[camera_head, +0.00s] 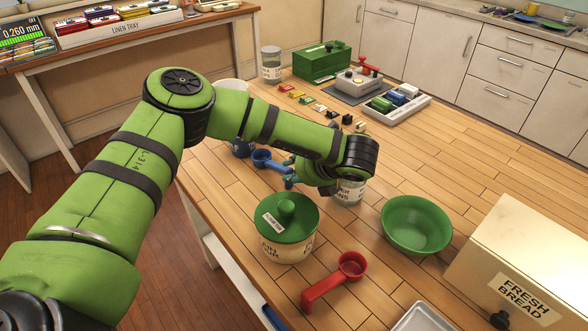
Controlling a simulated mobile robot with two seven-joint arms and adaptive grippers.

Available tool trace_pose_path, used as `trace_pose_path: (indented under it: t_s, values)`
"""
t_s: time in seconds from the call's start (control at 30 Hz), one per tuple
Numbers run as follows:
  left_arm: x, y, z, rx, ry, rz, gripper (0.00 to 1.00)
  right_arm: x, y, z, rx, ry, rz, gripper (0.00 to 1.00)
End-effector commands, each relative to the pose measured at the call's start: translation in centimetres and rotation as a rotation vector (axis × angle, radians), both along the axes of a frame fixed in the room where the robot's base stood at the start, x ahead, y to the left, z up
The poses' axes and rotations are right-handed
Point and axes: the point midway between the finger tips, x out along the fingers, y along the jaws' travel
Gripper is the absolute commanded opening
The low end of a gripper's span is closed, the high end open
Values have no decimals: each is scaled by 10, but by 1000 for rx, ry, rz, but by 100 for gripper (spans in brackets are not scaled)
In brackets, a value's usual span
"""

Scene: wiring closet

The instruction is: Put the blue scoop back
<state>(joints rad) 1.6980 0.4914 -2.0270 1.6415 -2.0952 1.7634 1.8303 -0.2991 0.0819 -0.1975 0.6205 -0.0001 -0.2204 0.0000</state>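The blue scoop (264,158) is near the table's left edge, its handle pointing right towards my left gripper (290,174). My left arm reaches in from the left, and its fingers are at the end of the scoop's handle. The arm's wrist hides part of the fingers, so I cannot tell whether they are closed on the handle or whether the scoop touches the table. A labelled glass jar (349,192) stands right of the gripper, partly hidden. My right gripper is not in view.
A green-lidded canister (285,222) and a red scoop (337,281) are in front. A green bowl (416,225) and bread box (527,262) are right. Behind are small coloured blocks (304,99), a green box (321,62) and a grey tray (403,108). The middle-right tabletop is clear.

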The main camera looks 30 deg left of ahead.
Motion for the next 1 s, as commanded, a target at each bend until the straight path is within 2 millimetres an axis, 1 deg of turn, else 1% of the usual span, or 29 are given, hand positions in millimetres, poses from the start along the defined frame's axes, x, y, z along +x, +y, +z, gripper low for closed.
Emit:
trace_pose_path:
  t_s: [0.03,0.07,0.37,0.5,0.53,0.63,0.8,1.0]
  values:
    - [0,0,0,0,0,0,41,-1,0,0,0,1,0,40]
    - [0,0,0,0,0,0,48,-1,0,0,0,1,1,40]
    - [0,0,1,0,0,0,48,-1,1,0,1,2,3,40]
    - [0,0,7,0,0,0,48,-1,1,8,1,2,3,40]
    - [-1,-4,5,-2,-1,-2,48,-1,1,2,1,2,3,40]
    - [-6,-16,15,-2,-3,-4,48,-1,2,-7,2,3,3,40]
    - [-16,-43,40,-3,-4,-6,48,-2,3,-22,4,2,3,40]
    - [-28,-70,66,0,-3,-4,48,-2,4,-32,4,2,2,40]
